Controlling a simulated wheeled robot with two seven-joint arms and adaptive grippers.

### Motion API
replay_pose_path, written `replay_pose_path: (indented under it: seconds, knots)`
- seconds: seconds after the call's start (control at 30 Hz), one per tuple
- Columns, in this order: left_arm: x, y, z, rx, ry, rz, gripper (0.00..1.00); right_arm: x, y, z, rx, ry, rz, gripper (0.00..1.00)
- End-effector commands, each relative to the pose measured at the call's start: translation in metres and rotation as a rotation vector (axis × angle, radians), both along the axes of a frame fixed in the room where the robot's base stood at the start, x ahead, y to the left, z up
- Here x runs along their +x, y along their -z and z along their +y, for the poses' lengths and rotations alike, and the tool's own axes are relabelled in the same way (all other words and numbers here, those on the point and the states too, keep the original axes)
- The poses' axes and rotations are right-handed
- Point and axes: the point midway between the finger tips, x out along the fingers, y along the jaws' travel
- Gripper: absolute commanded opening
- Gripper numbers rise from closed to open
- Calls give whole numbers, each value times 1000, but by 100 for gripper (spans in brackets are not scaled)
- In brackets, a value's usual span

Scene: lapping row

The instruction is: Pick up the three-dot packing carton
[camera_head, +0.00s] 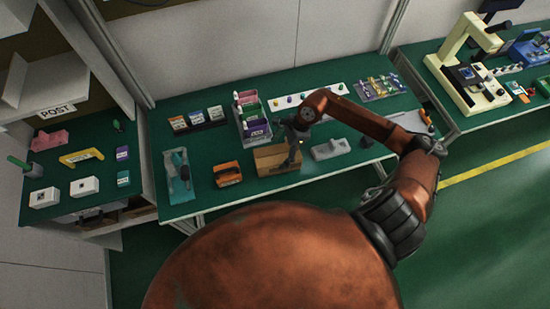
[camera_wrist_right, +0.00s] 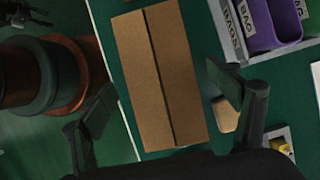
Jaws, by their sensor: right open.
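A brown cardboard carton (camera_head: 272,162) lies near the front edge of the green bench, in the middle of the head view. In the right wrist view the carton (camera_wrist_right: 160,75) shows as a long box with a dark seam along its top. I cannot make out any dots on it. My right gripper (camera_head: 294,152) is over the carton, fingers pointing down. In the wrist view its open fingers stand on either side of the carton, with gaps, and nothing is held.
An orange object (camera_head: 228,174) and a clear tray (camera_head: 178,176) lie left of the carton. A grey block (camera_head: 331,149) lies to its right. A grey bin (camera_head: 254,130) with purple and green compartments stands behind. A microscope (camera_head: 466,70) stands on the far-right bench.

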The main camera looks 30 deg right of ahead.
Motion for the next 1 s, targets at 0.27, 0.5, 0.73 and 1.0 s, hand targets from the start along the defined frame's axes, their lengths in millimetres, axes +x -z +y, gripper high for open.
replay_pose_path:
  seconds: [0.27, 0.5, 0.73, 1.0]
  knots:
    - [-10, -1, 1, 2, -2, 13, 40, 0, 25, 3, -13, 3, 5, 82]
    - [-7, -7, 1, 1, -2, 8, 40, 5, 52, 20, -9, 2, 6, 82]
    - [0, -7, 1, 1, -1, -1, 40, 8, 71, 26, -12, 0, 4, 82]
    - [1, -7, 1, 1, -1, -2, 40, 8, 71, 27, -13, -1, 4, 77]
